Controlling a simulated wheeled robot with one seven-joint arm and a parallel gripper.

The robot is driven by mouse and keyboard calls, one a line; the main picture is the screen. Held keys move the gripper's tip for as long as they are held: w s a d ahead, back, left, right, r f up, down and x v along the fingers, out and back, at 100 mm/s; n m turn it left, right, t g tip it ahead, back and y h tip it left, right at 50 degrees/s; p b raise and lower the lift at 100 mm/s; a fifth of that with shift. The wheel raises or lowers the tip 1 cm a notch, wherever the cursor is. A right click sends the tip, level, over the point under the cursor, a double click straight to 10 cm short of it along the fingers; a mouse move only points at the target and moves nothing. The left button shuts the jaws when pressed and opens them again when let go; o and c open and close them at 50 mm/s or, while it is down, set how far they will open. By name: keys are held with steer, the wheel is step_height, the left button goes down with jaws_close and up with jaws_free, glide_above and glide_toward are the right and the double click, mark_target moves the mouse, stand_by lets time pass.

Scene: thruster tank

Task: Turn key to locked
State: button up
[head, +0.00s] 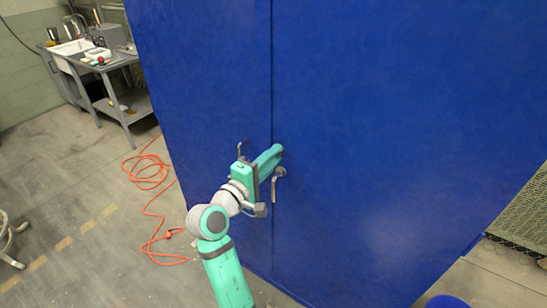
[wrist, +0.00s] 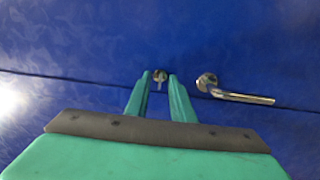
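The key (wrist: 159,85) shows small in the wrist view, in a round metal lock plate (wrist: 160,73) on the blue door. My gripper (wrist: 160,78) is open, its two green fingers to the left and right of the key. I cannot tell whether the fingertips reach around the key or stop short of it. In the head view my gripper (head: 276,151) is up close to the blue door (head: 390,140) and hides the key and lock. A metal lever handle (wrist: 240,96) is right of the fingers; it also shows below my gripper in the head view (head: 279,179).
A dark vertical seam (head: 271,70) runs down the blue face. An orange cable (head: 150,215) lies on the floor at the left. A grey workbench (head: 110,62) with a sink stands at the far left. A mesh panel (head: 525,215) is at the right edge.

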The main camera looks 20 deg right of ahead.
jaws_close()
